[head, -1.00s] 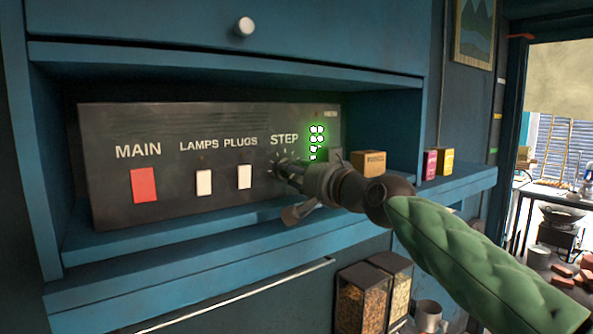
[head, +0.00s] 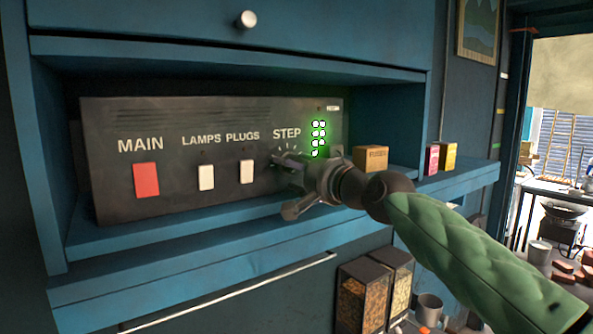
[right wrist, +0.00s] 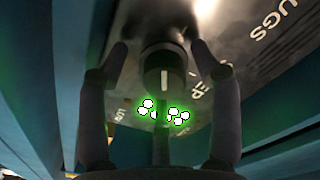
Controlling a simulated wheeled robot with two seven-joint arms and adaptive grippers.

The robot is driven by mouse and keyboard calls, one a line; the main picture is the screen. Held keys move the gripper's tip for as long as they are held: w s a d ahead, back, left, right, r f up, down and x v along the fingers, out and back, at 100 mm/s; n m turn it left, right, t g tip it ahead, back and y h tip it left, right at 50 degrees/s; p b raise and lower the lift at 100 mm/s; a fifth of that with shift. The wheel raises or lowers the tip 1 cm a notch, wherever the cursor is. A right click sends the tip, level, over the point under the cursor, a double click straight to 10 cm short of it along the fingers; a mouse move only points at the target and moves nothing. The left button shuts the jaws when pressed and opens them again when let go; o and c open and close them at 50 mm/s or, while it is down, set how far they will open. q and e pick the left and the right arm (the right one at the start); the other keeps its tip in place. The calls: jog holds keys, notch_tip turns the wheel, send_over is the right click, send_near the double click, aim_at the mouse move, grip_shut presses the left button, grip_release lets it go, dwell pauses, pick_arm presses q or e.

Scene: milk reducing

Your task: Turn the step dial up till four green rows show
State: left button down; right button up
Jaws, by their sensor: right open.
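The black control panel (head: 120,195) stands in a blue shelf recess. The step dial (right wrist: 165,75) is a round black knob with a white pointer mark, seen in the right wrist view. In the head view my right gripper (head: 281,163) mostly hides it; only white ticks below the STEP label show. The fingers of my open right gripper (right wrist: 162,50) stand on either side of the dial, with visible gaps. Green-glowing lamps (head: 319,134) in several short rows are lit right of STEP; the lowest is partly hidden. They also show in the right wrist view (right wrist: 178,116). My left gripper is out of view.
A red MAIN switch (head: 146,180) and white LAMPS (head: 206,177) and PLUGS (head: 247,171) switches sit left of the dial. A fuses box (head: 371,157) and small red (head: 432,159) and yellow (head: 449,155) boxes stand right on the shelf. The shelf's front edge lies below my gripper.

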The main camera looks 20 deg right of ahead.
jog(key=v, duration=1.2)
jog(key=shift+w, duration=0.1)
